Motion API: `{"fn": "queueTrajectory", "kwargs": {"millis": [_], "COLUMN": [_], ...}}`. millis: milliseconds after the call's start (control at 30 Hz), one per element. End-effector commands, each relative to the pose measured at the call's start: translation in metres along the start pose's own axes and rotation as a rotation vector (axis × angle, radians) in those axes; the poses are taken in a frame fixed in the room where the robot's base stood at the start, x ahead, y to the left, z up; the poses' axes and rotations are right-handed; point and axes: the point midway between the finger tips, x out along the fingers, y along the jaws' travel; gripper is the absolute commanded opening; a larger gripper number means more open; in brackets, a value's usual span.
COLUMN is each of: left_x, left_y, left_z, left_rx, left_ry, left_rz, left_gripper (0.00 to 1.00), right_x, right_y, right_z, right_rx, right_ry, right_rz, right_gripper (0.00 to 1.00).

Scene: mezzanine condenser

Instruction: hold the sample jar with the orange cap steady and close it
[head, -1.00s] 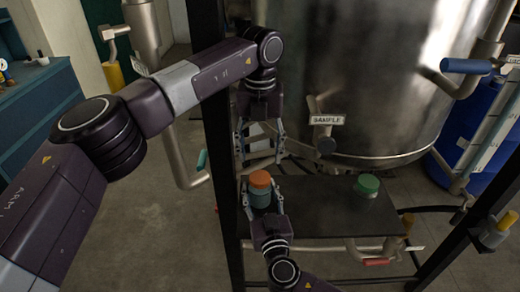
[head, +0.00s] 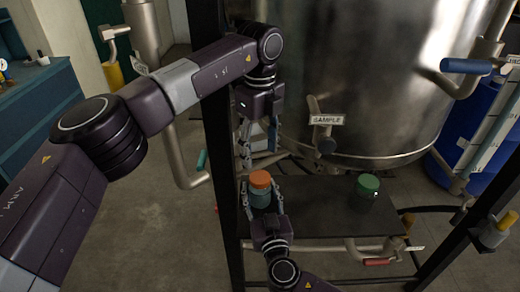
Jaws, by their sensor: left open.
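The sample jar (head: 260,198), blue-grey with an orange cap (head: 260,179), stands upright on the dark shelf near its left end. The cap sits on top of the jar; whether it is tight cannot be seen. My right gripper (head: 262,196) comes up from below with a finger on each side of the jar. Whether those fingers press on it is too small to tell. My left gripper (head: 258,160) points down above and behind the cap, open and empty, apart from the cap.
A green-capped jar (head: 368,184) is on the right part of the shelf (head: 320,205). The shelf between the jars is clear. Behind are the steel tank (head: 365,80) and a SAMPLE valve (head: 325,130). Black frame posts (head: 220,190) stand close to the left.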

Motion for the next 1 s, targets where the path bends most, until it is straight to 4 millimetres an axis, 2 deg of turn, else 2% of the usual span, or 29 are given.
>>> {"fn": "queueTrajectory", "kwargs": {"millis": [167, 633, 800, 1000], "left_x": [0.006, 0.070, 0.079, 0.081], "left_y": [0.000, 0.000, 0.000, 0.000], "left_z": [0.000, 0.000, 0.000, 0.000], "left_rx": [0.001, 0.001, 0.001, 0.002], "left_ry": [0.001, 0.001, 0.000, 0.000], "left_rz": [0.001, 0.001, 0.001, 0.000], "left_gripper": [0.54, 0.54, 0.54, 0.54], "right_x": [0.000, 0.000, 0.000, 0.000], "right_y": [0.000, 0.000, 0.000, 0.000], "right_z": [0.000, 0.000, 0.000, 0.000], "right_rx": [0.000, 0.000, 0.000, 0.000], "right_ry": [0.000, 0.000, 0.000, 0.000], "right_rz": [0.000, 0.000, 0.000, 0.000], "right_gripper": [0.00, 0.00, 0.00, 0.00]}}
